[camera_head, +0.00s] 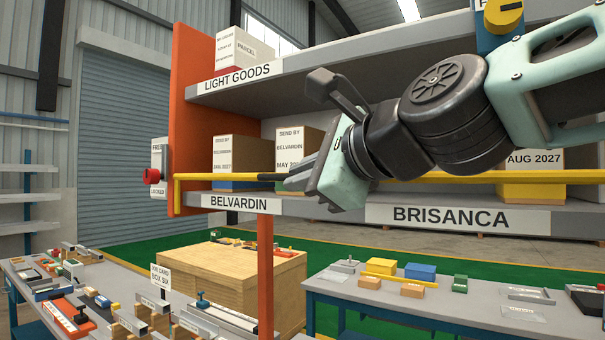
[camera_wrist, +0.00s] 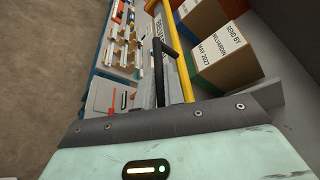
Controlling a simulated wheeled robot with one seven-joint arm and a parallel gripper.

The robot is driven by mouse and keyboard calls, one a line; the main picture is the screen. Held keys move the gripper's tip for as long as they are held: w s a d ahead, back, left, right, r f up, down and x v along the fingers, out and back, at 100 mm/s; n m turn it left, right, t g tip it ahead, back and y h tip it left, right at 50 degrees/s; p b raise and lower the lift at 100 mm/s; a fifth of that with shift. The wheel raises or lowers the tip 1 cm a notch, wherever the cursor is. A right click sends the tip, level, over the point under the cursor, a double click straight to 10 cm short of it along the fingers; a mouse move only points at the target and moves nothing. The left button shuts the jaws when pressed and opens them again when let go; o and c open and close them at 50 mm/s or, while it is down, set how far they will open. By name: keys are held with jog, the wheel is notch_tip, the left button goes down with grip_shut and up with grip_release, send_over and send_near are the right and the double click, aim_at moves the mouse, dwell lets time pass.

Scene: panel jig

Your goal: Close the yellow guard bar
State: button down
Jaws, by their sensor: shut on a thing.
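The yellow guard bar (camera_head: 225,177) runs level across the front of the lower shelf in the head view. Its left end is by the orange upright, close to a latch plate with a red knob (camera_head: 152,176) marked FREE and LOCKED. My gripper (camera_head: 272,178) is at the bar's left part, its dark fingers shut at the bar's front. In the wrist view the bar (camera_wrist: 181,70) runs up beside my fingers (camera_wrist: 160,75), and a dark bent piece crosses towards it. The exact contact is hidden, and so is the bar stretch behind my wrist.
Cartons (camera_head: 236,158) stand on the lower shelf (camera_head: 322,208) behind the bar. A parcel box (camera_head: 232,50) is on the upper shelf (camera_head: 370,68). Below are a wooden crate (camera_head: 225,275) and worktables with small parts (camera_head: 420,300). The space left of the orange upright (camera_head: 192,110) is open.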

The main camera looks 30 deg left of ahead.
jog(key=shift+w+r, duration=0.15)
jog(key=c, duration=1.5)
grip_release()
jog(key=shift+d+b, duration=0.5)
jog(key=shift+b, duration=0.05)
jog(key=b+v, duration=1.2)
jog(key=v, duration=0.4)
jog(key=shift+s, duration=0.3)
jog(key=shift+d, duration=0.15)
